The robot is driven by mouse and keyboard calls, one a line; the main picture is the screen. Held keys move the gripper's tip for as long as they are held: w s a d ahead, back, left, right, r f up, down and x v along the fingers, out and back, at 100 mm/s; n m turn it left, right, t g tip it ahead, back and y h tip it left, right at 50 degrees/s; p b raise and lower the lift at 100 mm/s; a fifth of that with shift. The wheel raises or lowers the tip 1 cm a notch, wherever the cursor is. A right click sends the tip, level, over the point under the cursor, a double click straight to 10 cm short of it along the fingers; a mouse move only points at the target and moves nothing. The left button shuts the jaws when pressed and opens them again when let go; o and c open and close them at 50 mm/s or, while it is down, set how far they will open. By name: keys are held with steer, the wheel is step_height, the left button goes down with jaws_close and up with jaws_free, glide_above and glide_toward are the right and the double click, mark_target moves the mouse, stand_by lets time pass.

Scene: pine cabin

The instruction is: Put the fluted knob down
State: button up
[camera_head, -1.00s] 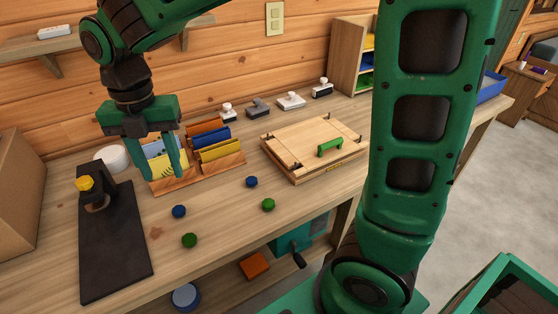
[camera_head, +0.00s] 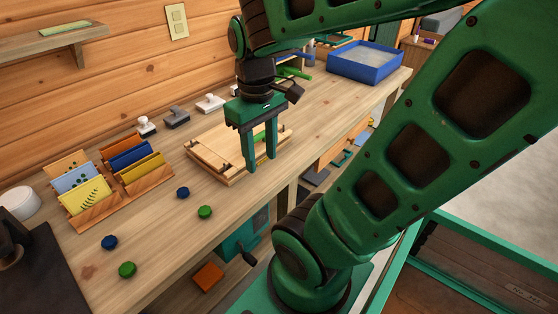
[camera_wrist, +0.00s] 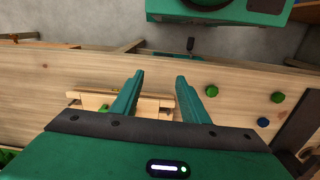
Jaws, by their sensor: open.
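Two green knobs and two blue knobs lie on the bench: a green one (camera_head: 127,269) and a blue one (camera_head: 109,242) near the front left, another green one (camera_head: 205,211) and another blue one (camera_head: 183,192) farther right. Fluting is too small to make out, so I cannot tell which is the fluted knob. My gripper (camera_head: 261,164) is open with nothing between its fingers, in front of and partly over the wooden press board (camera_head: 208,158). In the wrist view my gripper (camera_wrist: 160,76) is empty too, with knobs to its right, one green (camera_wrist: 212,91).
A card rack (camera_head: 95,213) stands at the left, with several stamps, one white (camera_head: 210,103), behind. A black plate (camera_head: 45,280) is at the left edge. A blue tray (camera_head: 365,65) sits at the far right end.

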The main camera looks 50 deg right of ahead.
steer(key=s+m, duration=0.1)
steer(key=s+d+f+m, duration=0.1)
steer(key=s+m, duration=0.1)
steer(key=s+d+m, duration=0.1)
steer(key=m, duration=0.1)
steer(key=shift+s+d+f, duration=0.15)
steer(key=shift+s+f, duration=0.1)
steer(key=shift+s, duration=0.15)
